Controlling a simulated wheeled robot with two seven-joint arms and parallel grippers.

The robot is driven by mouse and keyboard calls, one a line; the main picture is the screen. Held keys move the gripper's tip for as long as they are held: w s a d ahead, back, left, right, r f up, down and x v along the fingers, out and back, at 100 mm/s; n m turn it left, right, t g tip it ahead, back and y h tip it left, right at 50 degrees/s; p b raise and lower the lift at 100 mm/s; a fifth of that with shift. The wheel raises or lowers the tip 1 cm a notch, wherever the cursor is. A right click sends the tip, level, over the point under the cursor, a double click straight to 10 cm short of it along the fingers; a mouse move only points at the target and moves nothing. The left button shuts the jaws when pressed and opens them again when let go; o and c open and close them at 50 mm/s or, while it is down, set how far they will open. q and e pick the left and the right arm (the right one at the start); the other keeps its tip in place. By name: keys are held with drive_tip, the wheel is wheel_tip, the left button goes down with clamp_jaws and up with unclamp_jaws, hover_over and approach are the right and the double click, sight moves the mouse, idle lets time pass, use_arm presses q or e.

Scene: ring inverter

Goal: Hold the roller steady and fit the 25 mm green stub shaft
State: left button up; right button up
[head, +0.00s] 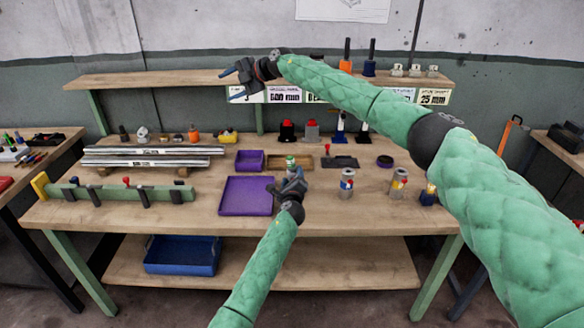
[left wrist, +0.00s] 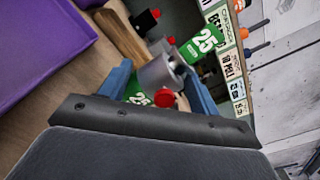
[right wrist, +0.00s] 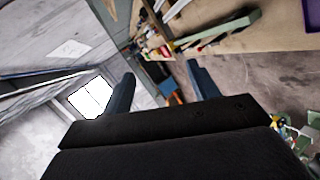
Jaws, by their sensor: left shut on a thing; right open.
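My left gripper (head: 291,178) is shut on the green stub shaft (left wrist: 160,72), a grey metal piece with green bands marked 25. The shaft's green and white end (head: 291,161) shows just beyond the fingers in the head view, in front of the brown tray (head: 318,167). My right gripper (head: 234,83) is open and empty, raised in front of the shelf; it also shows empty in the right wrist view (right wrist: 160,85). Long silver bars (head: 150,150), which look like the rollers, lie on wooden supports at the table's left, apart from both grippers.
A purple tray (head: 246,208) lies left of my left gripper. A green fixture (head: 120,195) with clamps lies at the front left. Silver cylinders with blue (head: 347,183) and yellow (head: 399,183) bands stand at the right. My right arm crosses in front of the shelf (head: 170,80).

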drive_tip(key=w+d+r+m+t+y, duration=0.1)
drive_tip(key=w+r+m+t+y, duration=0.2)
drive_tip(key=w+r+m+t, duration=0.5)
drive_tip(key=w+d+f+m+t+h, duration=0.2)
drive_tip(key=w+d+m+t+h, duration=0.1)
drive_tip(key=d+m+h, duration=0.25)
drive_tip(key=w+d+f+m+t+h, duration=0.2)
drive_tip(key=d+m+t+h, duration=0.1)
drive_tip(key=d+m+h, duration=0.25)
drive_tip(key=g+h, duration=0.5)
drive_tip(key=g, duration=1.1)
hover_over(291, 158)
drive_tip(key=s, duration=0.1)
wheel_tip(291, 158, down, 21)
drive_tip(key=shift+w+d+f, duration=0.1)
drive_tip(key=shift+w+f, duration=0.1)
drive_tip(key=shift+f, duration=1.65)
drive_tip(key=shift+w+a+f, duration=0.1)
drive_tip(key=shift+w+f, duration=0.15)
drive_tip(key=shift+f, duration=1.55)
drive_tip(key=shift+w+d+f, duration=0.1)
drive_tip(key=shift+w+f, duration=0.1)
drive_tip(key=shift+f, duration=1.65)
clamp_jaws()
